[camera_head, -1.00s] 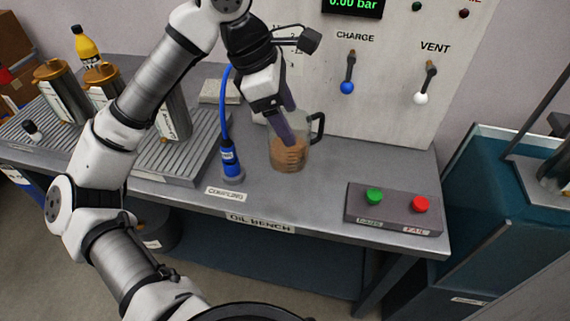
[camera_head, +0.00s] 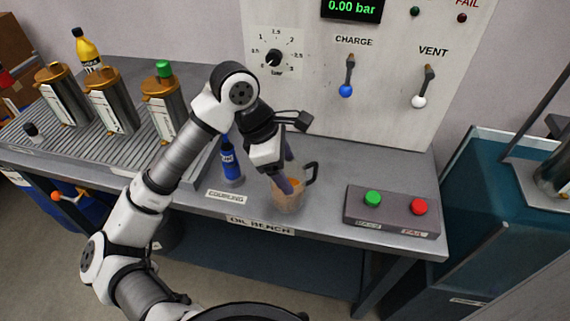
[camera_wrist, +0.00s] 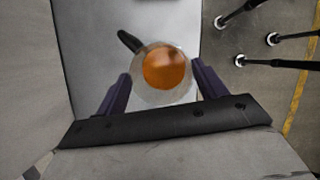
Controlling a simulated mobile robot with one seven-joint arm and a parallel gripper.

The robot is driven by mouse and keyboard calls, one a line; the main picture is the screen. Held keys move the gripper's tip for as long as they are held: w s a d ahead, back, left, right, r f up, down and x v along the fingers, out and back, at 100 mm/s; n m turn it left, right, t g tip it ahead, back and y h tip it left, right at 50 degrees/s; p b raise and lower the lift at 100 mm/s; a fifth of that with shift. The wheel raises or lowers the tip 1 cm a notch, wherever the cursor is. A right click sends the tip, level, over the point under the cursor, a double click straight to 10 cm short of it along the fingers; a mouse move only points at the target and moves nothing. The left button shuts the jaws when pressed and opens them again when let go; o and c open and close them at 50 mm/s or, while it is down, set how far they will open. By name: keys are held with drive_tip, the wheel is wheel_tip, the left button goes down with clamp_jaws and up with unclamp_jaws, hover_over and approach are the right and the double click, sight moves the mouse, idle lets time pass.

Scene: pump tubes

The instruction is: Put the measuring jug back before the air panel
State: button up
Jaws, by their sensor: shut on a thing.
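The clear measuring jug (camera_head: 289,201) holds orange-brown liquid and has a dark handle on its right side. In the head view it appears over the front part of the bench, well forward of the white air panel (camera_head: 390,115). My gripper (camera_head: 286,183) is shut on the jug from above, with its purple fingers on either side. In the wrist view, the jug (camera_wrist: 137,84) is between the two fingers (camera_wrist: 160,90), its handle pointing to the upper left. I cannot tell whether its base touches the bench.
The bench (camera_head: 335,160) is clear between the jug and the panel. A button box (camera_head: 392,211) lies to the right. The blue coupling (camera_head: 231,163) stands close on the left. Several metal cylinders (camera_head: 163,108) stand on the ribbed tray (camera_head: 90,140).

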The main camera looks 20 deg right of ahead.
drive_tip(key=shift+f, duration=0.15)
drive_tip(key=o, duration=1.3)
drive_tip(key=shift+o, duration=0.2)
drive_tip(key=b+v, duration=0.1)
drive_tip(key=v, duration=1.1)
drive_tip(key=shift+r, duration=0.2)
